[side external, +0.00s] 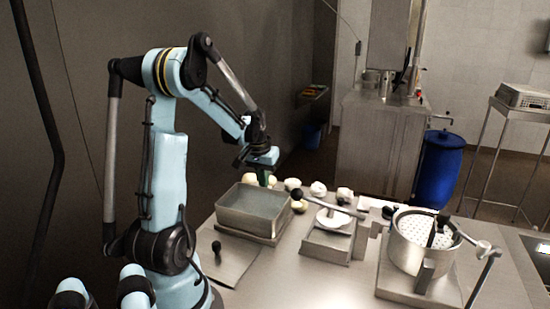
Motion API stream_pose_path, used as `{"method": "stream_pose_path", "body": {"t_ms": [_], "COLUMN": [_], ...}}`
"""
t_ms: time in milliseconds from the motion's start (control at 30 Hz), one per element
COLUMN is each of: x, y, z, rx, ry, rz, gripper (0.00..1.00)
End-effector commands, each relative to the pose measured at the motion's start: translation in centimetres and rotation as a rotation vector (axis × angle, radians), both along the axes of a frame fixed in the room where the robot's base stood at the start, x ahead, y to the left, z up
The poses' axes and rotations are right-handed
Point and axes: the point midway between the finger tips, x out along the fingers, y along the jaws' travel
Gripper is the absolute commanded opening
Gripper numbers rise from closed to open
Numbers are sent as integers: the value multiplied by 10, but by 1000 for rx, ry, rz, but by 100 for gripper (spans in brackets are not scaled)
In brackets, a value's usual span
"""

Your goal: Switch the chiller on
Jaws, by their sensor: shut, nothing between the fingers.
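No label marks the chiller. A rectangular steel tub (226,221) with a grey-blue inside stands on the worktop, right of my arm's base. A steel plate (235,264) in front of it carries a small upright lever with a black knob (217,247); whether this is the chiller's switch I cannot tell. My gripper (264,180) points down at the tub's far edge, apart from the lever. Its green fingers look shut and hold nothing. Their tips are partly hidden, and I cannot tell whether they touch anything.
Several pale round lumps (318,188) lie behind the tub. A lever press with a white dish (333,217) stands to its right. A round pot with a perforated inside (420,240) and a long handle stands further right. A blue barrel (437,170) stands on the floor behind.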

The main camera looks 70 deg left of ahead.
Motion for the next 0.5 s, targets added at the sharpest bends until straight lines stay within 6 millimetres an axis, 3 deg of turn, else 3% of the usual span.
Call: {"method": "stream_pose_path", "body": {"t_ms": [500], "x": [-1], "y": [-1], "z": [-6], "rx": [11], "ry": [-11], "rz": [0], "gripper": [0]}}
